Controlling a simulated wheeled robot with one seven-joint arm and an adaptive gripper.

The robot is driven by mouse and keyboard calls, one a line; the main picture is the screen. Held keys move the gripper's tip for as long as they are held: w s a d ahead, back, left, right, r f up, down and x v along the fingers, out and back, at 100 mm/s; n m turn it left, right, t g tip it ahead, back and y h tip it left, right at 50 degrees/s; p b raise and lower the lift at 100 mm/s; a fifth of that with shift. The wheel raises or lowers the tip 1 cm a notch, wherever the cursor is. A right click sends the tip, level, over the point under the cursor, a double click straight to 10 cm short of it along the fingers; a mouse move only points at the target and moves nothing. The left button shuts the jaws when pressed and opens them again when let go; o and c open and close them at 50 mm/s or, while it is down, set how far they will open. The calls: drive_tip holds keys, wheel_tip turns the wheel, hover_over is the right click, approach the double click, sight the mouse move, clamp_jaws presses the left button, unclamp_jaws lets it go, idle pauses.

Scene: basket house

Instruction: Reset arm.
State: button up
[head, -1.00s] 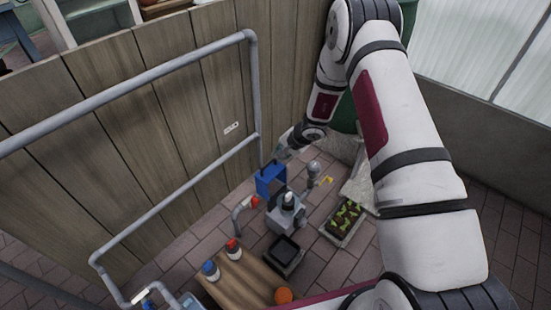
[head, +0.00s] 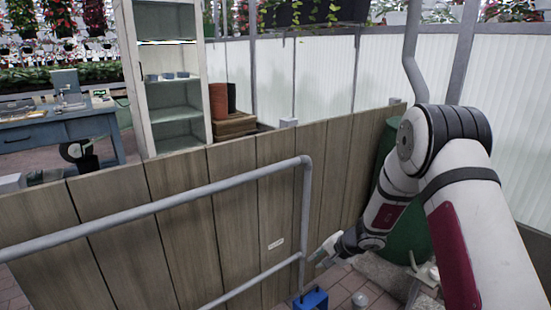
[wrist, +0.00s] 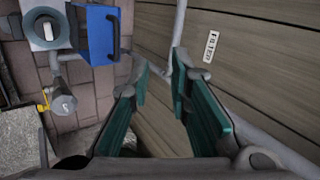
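My gripper (head: 325,251) is at the end of my white, dark-red and black arm, which reaches in from the right in the head view. It hangs beside the wooden plank fence (head: 235,200), near the grey pipe rail (head: 304,215) and above a blue box (head: 312,299). In the wrist view, my gripper (wrist: 159,76) shows two teal-padded fingers apart with nothing between them. Fence planks, a pipe and paving lie beyond the fingers. The blue box with a dark handle (wrist: 97,35) is left of them, apart from the gripper.
A dark green barrel (head: 405,235) stands behind my arm. A small labelled plate (wrist: 211,46) is on the fence. A grey device with a round white top (wrist: 44,28) and a metal cylinder (wrist: 62,100) stand near the blue box. Beyond the fence are a shelf cabinet (head: 172,90) and a blue workbench (head: 60,128).

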drive_tip(key=s+a+r+n+g+y, duration=0.15)
drive_tip(key=s+r, duration=0.25)
drive_tip(key=r, duration=0.4)
drive_tip(key=s+a+r+n, duration=0.2)
drive_tip(key=s+a+r, duration=0.15)
drive_tip(key=r, duration=0.45)
drive_tip(key=s+a+r+n+y, duration=0.1)
drive_tip(key=s+a+r+n, duration=0.1)
drive_tip(key=s+r, duration=0.45)
drive_tip(key=s+r+n+g+h, duration=0.1)
drive_tip(key=s+r+n+g, duration=0.15)
drive_tip(key=s+r, duration=0.75)
drive_tip(key=s+d+f+n+g+h, duration=0.1)
drive_tip(key=s+d+h, duration=0.3)
drive_tip(key=s, duration=0.9)
drive_tip(key=s+d+f+h, duration=0.1)
drive_tip(key=s+d+h, duration=0.2)
drive_tip(key=s+d, duration=0.75)
drive_tip(key=s+a+r+t+p, duration=0.1)
drive_tip(key=r+t+p, duration=0.1)
drive_tip(key=r+p, duration=1.2)
drive_tip(key=s+a+r+t+p, duration=0.1)
drive_tip(key=s+a+r+p, duration=0.1)
drive_tip(key=r+p, duration=1.1)
wheel_tip(320, 180, up, 3)
drive_tip(key=shift+a+f+t+p, duration=0.1)
drive_tip(key=shift+a+t+p, duration=0.1)
drive_tip(key=shift+t+p, duration=0.2)
